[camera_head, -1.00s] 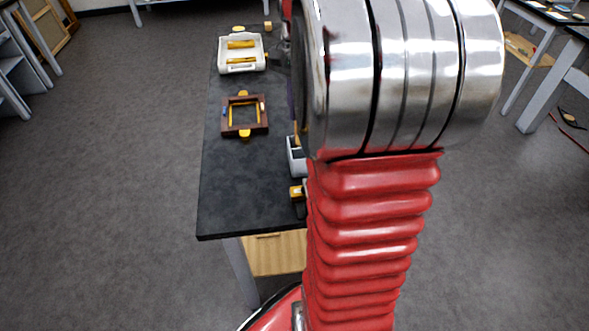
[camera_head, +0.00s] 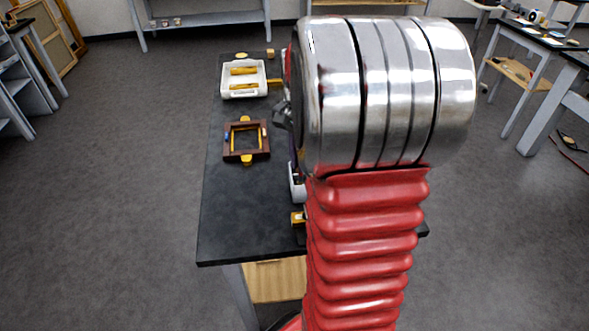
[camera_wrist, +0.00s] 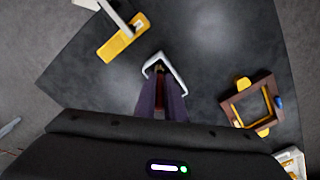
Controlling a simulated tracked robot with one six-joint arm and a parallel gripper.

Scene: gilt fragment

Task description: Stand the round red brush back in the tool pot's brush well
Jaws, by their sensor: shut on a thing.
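In the wrist view my gripper (camera_wrist: 161,98) is shut, its two purplish fingers on either side of a dark red piece (camera_wrist: 160,104), which looks like the round red brush. The brush's lower end is hard to make out. Just beyond the fingertips is a white-rimmed pot (camera_wrist: 177,74), seemingly the tool pot, with a dark inside. The fingers overlap it in the picture, so I cannot tell whether the brush is inside the well or above it. In the head view the pot (camera_head: 297,187) is mostly hidden behind my arm.
A brown frame with yellow clamps (camera_head: 263,152) lies on the black bench (camera_head: 235,215), with a white tray (camera_head: 227,92) holding yellow bars behind it. A yellow block with a white bar (camera_wrist: 115,45) is near the pot. The bench's front left is clear.

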